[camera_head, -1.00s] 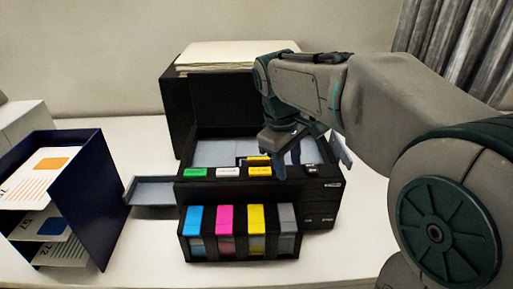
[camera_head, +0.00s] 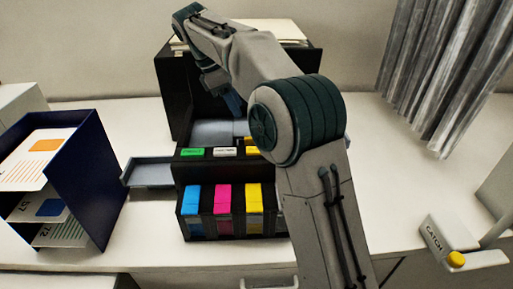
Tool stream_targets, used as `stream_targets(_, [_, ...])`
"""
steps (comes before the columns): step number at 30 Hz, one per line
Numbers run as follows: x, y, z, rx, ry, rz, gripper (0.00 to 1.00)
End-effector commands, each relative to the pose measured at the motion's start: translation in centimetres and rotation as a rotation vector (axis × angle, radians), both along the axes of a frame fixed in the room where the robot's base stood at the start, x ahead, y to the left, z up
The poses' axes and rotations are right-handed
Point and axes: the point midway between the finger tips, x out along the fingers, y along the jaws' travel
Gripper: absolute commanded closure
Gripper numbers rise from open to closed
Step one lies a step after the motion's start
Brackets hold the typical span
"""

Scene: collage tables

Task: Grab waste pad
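The black printer (camera_head: 183,170) stands open on the white table, with a grey-blue surface (camera_head: 212,132) inside its bay. I cannot tell for sure which part is the waste pad; no readable label marks it. A grey-blue tray (camera_head: 150,173) sticks out at the printer's left side. My gripper (camera_head: 233,104) points down over the back of the bay, in front of the raised black lid. Its fingertips are partly hidden by my arm, so its opening and anything between its fingers cannot be made out. My arm also covers the printer's right part.
Cyan (camera_head: 193,197), magenta (camera_head: 223,197) and yellow (camera_head: 253,197) cartridges stand in the front drawer. A dark blue rack (camera_head: 90,180) with cards is at left. Paper (camera_head: 275,30) tops the printer. A "CATCH" fixture (camera_head: 447,235) is at right. The table's right side is mostly clear.

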Motion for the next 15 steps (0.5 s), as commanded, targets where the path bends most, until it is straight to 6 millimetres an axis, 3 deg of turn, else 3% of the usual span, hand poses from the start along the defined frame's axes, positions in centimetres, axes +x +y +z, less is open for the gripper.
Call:
stream_targets(7, [-0.1, -1.6, -3.7, 0.0, 0.001, -0.003, 0.62])
stream_targets(15, [-0.1, -2.3, -5.4, 0.001, -0.002, -0.001, 0.62])
